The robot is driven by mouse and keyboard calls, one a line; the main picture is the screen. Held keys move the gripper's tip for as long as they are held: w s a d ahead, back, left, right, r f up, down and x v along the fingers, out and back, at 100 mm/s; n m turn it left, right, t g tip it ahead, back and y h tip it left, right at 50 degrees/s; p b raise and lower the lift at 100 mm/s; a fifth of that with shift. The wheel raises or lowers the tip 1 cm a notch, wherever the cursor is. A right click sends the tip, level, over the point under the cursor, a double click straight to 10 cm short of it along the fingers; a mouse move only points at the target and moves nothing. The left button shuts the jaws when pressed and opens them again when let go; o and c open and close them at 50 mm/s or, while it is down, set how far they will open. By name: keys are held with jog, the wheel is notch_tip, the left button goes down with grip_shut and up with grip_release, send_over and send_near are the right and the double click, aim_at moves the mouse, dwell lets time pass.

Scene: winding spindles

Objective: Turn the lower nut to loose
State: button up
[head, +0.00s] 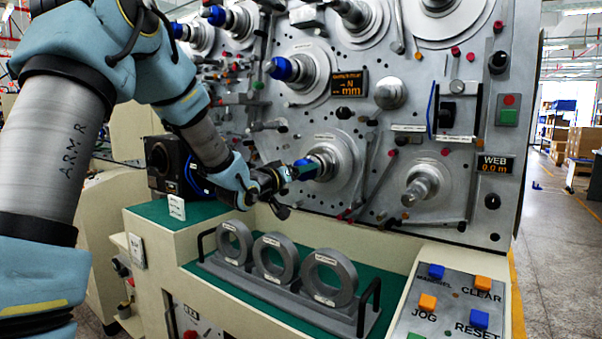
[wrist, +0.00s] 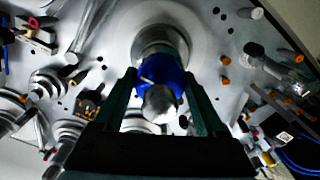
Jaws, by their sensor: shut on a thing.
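The lower nut is a blue ring on the lower spindle (head: 340,166) of the machine's panel. In the wrist view the lower nut (wrist: 172,78) sits around the metal shaft, whose rounded end (wrist: 159,104) points at the camera. My gripper (head: 305,170) reaches the spindle from the left in the head view and mostly hides the nut there. In the wrist view my gripper's (wrist: 162,85) two dark green fingers stand on either side of the nut, shut on it. A small pale mark shows on the nut's face.
An upper spindle with a blue nut (head: 280,68) is above. A bare spindle (head: 421,188) stands to the right. Below is a rack (head: 290,290) with three grey rings and black handles. A button panel (head: 450,305) is at the lower right. Small knobs and levers surround the spindle.

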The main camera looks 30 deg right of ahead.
jog(key=n+p, duration=0.1)
jog(key=n, duration=0.3)
jog(key=shift+r+n, duration=0.1)
jog(key=shift+n, duration=0.3)
jog(key=n+p, duration=0.2)
jog(key=n, duration=0.2)
jog(key=shift+n, duration=0.3)
jog(key=n+p, duration=0.2)
jog(key=n, duration=0.2)
jog(key=shift+n+p, duration=1)
jog(key=shift+n, duration=1.3)
jog(key=o, duration=1.3)
